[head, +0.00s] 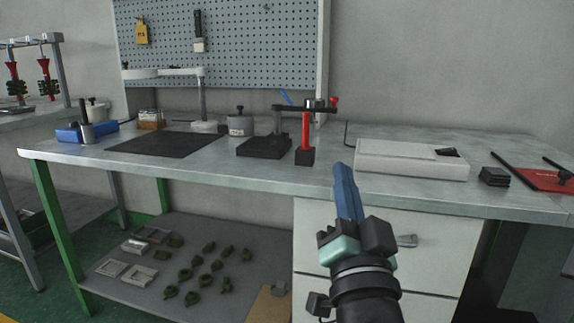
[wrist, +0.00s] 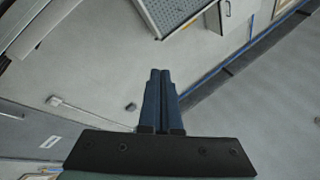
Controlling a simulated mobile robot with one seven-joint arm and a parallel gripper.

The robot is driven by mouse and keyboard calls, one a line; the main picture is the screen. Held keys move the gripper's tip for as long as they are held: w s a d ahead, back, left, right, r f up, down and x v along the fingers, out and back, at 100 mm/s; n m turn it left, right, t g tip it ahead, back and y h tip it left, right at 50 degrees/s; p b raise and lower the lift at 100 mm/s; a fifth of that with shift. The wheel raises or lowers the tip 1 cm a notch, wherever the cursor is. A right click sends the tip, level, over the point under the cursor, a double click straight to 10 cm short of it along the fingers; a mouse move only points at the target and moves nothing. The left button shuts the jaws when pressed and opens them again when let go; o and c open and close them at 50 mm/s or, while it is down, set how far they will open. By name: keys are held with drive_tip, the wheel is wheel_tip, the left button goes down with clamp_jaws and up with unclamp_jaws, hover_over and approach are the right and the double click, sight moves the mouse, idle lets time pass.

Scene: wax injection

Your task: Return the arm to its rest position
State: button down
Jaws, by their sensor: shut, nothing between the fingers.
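My gripper (head: 345,190) is raised upright in front of the workbench, with its blue fingers pointing up. The fingers are shut against each other with nothing between them. In the wrist view the gripper (wrist: 160,75) also shows its two blue fingers side by side, pointing toward the walls and ceiling area. My arm below the gripper hides part of the white drawer cabinet (head: 440,245).
The grey workbench (head: 240,165) holds a black mat (head: 165,144), a black clamp stand with a red post (head: 305,135), a white box (head: 400,162) and a red tray (head: 540,178). Several green pieces (head: 205,265) lie on the lower shelf. Space above the bench's front edge looks clear.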

drive_tip(key=s+a+r+n+t+p, duration=0.2)
drive_tip(key=s+a+r+n+p, duration=0.2)
drive_tip(key=s+r, duration=0.75)
drive_tip(key=s+a+r+n+t+p, duration=0.35)
drive_tip(key=s+r, duration=0.25)
drive_tip(key=r, duration=1)
wheel_tip(320, 180, up, 35)
drive_tip(key=w+p, duration=0.1)
drive_tip(key=p, duration=3.4)
drive_tip(key=shift+a+m+g+p, duration=0.15)
drive_tip(key=shift+m+g+p, duration=0.2)
drive_tip(key=shift+g, duration=0.1)
drive_tip(key=shift+w, duration=0.1)
